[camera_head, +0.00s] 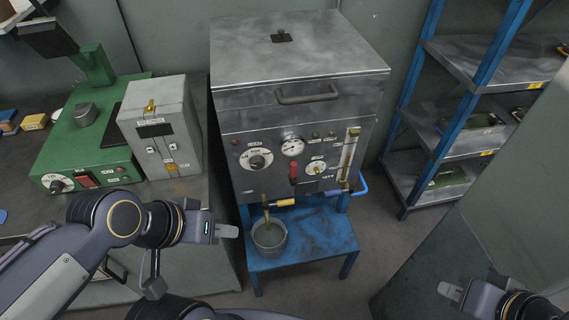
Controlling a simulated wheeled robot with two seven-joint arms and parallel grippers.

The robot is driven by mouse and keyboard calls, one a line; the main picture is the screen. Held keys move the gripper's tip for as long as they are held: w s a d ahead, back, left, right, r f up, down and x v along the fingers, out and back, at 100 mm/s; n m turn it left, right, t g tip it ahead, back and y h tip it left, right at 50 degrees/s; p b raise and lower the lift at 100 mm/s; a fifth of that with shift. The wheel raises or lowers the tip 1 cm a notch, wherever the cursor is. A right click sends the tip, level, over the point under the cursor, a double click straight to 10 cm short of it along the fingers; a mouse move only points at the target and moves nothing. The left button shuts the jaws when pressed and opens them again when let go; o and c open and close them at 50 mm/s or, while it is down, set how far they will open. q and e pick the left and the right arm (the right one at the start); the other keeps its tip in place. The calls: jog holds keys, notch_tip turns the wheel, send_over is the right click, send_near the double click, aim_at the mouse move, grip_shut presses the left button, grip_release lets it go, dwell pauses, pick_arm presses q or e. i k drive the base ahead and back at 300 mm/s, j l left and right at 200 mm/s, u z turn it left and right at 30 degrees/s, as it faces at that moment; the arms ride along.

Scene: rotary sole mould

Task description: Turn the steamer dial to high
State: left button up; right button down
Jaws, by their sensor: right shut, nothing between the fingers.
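The steamer (300,115) is a grey metal cabinet with a lid and a front panel, standing on a blue stand. On its panel is a black-knobbed dial (256,161) on a white round plate at the left. A smaller dial (316,168) on a white plate sits at the lower right of the panel. The markings and pointer settings are too small to read. My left gripper (228,231) is below and left of the panel, apart from the dials; its finger gap does not show. My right gripper (449,291) is shut and empty at the lower right, far from the steamer.
A yellow-handled drain tap (280,203) juts out above a bucket (269,236). A grey box (160,126) and green machine (82,140) stand left; a blue-framed shelf (462,95) stands right.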

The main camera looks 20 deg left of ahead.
aim_at(257, 162)
jog(key=k+j+u, duration=0.1)
jog(key=j+u, duration=0.75)
jog(key=l, duration=0.1)
